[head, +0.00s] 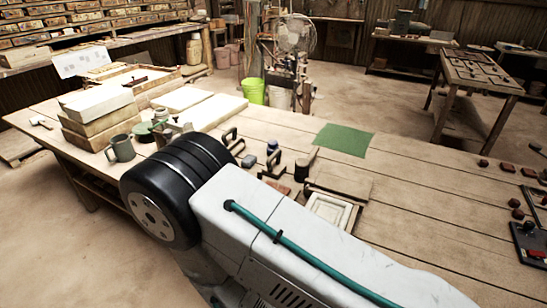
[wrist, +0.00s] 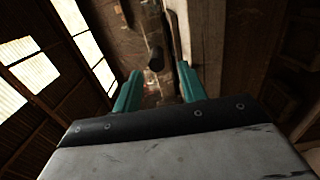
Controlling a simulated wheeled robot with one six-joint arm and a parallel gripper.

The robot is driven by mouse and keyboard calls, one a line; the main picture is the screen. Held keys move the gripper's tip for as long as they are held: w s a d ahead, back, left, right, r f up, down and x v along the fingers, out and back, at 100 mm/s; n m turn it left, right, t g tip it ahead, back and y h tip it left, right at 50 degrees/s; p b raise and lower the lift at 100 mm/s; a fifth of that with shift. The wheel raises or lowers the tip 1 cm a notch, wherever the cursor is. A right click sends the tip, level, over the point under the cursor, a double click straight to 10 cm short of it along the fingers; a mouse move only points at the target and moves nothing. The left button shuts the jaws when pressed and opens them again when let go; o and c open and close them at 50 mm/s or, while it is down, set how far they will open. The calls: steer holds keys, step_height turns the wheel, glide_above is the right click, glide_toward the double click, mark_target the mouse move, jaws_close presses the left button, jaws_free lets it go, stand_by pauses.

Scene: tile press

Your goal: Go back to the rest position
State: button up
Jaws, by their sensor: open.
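In the wrist view my gripper (wrist: 160,88) shows as two teal fingers, spread apart with nothing held between them. A dark rounded object (wrist: 156,58) appears beyond the fingertips, apart from them; I cannot tell what it is. In the head view my white and black arm crosses the near side of the long wooden workbench (head: 420,180) and hides part of it. The gripper itself does not show in the head view.
A green mat (head: 343,140) lies on the bench. Stacked blocks (head: 98,117) and a grey-green mug (head: 121,148) stand at left. Hand tools and a white framed tile (head: 329,210) lie near my arm. Small dark red pieces lie at right. Floor beyond the bench is partly clear.

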steer(key=x, duration=0.6)
steer(key=shift+w+d+r, duration=0.15)
steer(key=shift+d+r, duration=0.05)
step_height(320, 180, up, 4)
steer(key=shift+a+f, duration=0.15)
steer(key=shift+f, duration=0.1)
steer(key=shift+w+a+r, duration=0.1)
steer(key=shift+r, duration=0.6)
